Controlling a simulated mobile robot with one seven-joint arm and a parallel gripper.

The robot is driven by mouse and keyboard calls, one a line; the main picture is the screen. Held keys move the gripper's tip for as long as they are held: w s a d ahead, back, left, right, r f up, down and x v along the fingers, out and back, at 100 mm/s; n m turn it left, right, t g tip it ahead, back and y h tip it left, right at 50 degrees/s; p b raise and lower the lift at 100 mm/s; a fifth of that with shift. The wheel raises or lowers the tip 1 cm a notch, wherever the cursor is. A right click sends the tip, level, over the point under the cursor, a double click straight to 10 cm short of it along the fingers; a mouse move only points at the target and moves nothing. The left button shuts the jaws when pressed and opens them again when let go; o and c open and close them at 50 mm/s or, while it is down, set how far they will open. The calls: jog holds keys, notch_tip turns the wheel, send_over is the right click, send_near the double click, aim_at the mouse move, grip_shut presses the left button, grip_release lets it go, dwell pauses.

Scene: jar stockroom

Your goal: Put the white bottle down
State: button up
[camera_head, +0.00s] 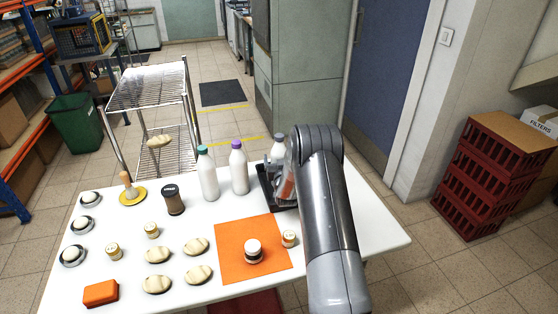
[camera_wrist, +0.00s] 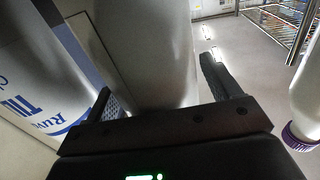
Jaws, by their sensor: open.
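A white bottle (camera_head: 278,150) with a grey cap stands at the black tray (camera_head: 264,180) on the right part of the white table, partly hidden by my arm. In the wrist view a pale bottle body (camera_wrist: 150,50) fills the space between my fingers. My gripper (camera_wrist: 158,88) is open around it, with one finger on each side; whether either finger touches it I cannot tell. In the head view my arm mostly hides the gripper. Two other white bottles stand to the left, one with a purple cap (camera_head: 239,170), one with a teal cap (camera_head: 207,175).
A labelled blue-and-white item (camera_wrist: 40,75) is close on the left in the wrist view. An orange mat (camera_head: 232,262) holds a small jar (camera_head: 253,250). A dark jar (camera_head: 173,200), pale oval stones (camera_head: 197,246) and an orange block (camera_head: 101,293) occupy the table's left and middle.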

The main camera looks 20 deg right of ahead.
aim_at(280, 149)
jog(key=s+r, duration=0.1)
jog(key=r, duration=0.1)
jog(key=s+r, duration=0.1)
jog(key=r, duration=0.1)
jog(key=s+r, duration=0.1)
jog(key=r, duration=0.2)
jog(key=shift+a+r, duration=0.1)
jog(key=shift+a, duration=0.15)
jog(key=s+a+r+n+g+y, duration=0.1)
jog(key=s+a+r+g, duration=0.25)
jog(key=s+r, duration=0.5)
jog(key=s+a+r+g+y, duration=0.15)
jog(key=s+a+r, duration=0.25)
jog(key=s+r, duration=0.45)
jog(key=s+a+g, duration=0.2)
jog(key=s+g, duration=0.1)
jog(key=s, duration=1.4)
jog(key=s+a+r+g, duration=0.1)
jog(key=s+g, duration=0.3)
jog(key=s, duration=1.3)
jog(key=shift+s+a+r+n, duration=0.25)
jog(key=shift+a+r+n, duration=0.05)
jog(key=shift+a+n, duration=0.15)
jog(key=shift+o, duration=0.5)
jog(key=shift+w, duration=0.15)
